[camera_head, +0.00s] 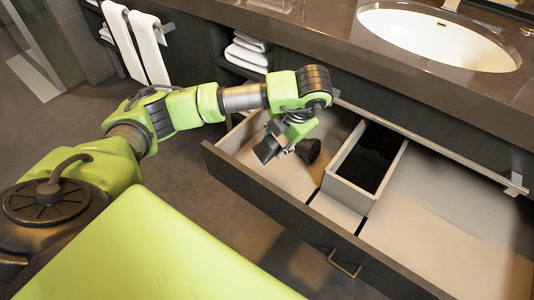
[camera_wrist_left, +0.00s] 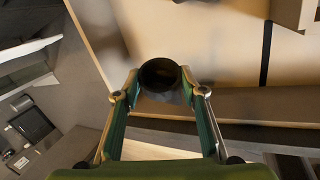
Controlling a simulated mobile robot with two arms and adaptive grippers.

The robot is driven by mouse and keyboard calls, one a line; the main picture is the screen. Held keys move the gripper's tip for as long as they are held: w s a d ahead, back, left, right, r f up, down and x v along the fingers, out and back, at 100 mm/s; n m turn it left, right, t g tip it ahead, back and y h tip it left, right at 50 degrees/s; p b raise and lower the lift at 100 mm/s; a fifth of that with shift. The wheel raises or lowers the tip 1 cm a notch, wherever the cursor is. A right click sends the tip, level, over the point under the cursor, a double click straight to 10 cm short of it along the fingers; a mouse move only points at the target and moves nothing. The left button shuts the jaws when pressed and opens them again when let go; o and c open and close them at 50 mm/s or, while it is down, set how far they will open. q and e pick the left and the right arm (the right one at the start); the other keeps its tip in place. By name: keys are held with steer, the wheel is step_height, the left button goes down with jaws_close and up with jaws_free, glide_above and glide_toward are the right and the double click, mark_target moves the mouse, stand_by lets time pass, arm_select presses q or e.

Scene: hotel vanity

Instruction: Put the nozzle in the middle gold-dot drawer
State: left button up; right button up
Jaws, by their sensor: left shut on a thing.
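The nozzle (camera_head: 309,151) is dark and round-ended. In the left wrist view the nozzle (camera_wrist_left: 160,73) sits between the two fingertips of my left gripper (camera_wrist_left: 160,92), which is shut on it. In the head view my left gripper (camera_head: 284,149) points down over the left section of an open drawer (camera_head: 290,182). The nozzle is over that section's pale floor, left of a divider box. I cannot tell its exact height above the floor. I see no gold dot on the drawer. My right gripper is not in view.
The open drawer holds a pale divider box (camera_head: 352,192) with a black inside. The section right of it is bare. The dark counter (camera_head: 420,75) with an oval sink (camera_head: 435,38) overhangs behind. White towels (camera_head: 148,45) hang at the left.

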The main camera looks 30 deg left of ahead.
mark_target(267, 145)
arm_select(q)
steer(key=a+f, duration=0.1)
steer(key=w+a+f, duration=0.1)
steer(key=f, duration=0.1)
steer(key=a+f, duration=0.2)
steer(key=shift+w+f+b, duration=0.15)
steer(key=shift+w+b, duration=0.2)
steer(key=x, duration=0.3)
steer(key=shift+d+f+b, duration=0.3)
steer(key=shift+f, duration=0.1)
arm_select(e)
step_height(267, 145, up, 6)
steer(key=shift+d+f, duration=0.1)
arm_select(q)
steer(key=shift+f, duration=0.1)
steer(key=o, duration=0.7)
steer(key=shift+o, duration=1.1)
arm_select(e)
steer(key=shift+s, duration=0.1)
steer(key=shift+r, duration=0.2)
arm_select(q)
steer(key=shift+d+r, duration=0.15)
steer(key=shift+r, duration=0.25)
steer(key=p+v, duration=0.1)
steer(key=v, duration=1)
steer(key=shift+s+r+p, duration=0.15)
steer(key=shift+r+p, duration=0.05)
steer(key=shift+p, duration=0.2)
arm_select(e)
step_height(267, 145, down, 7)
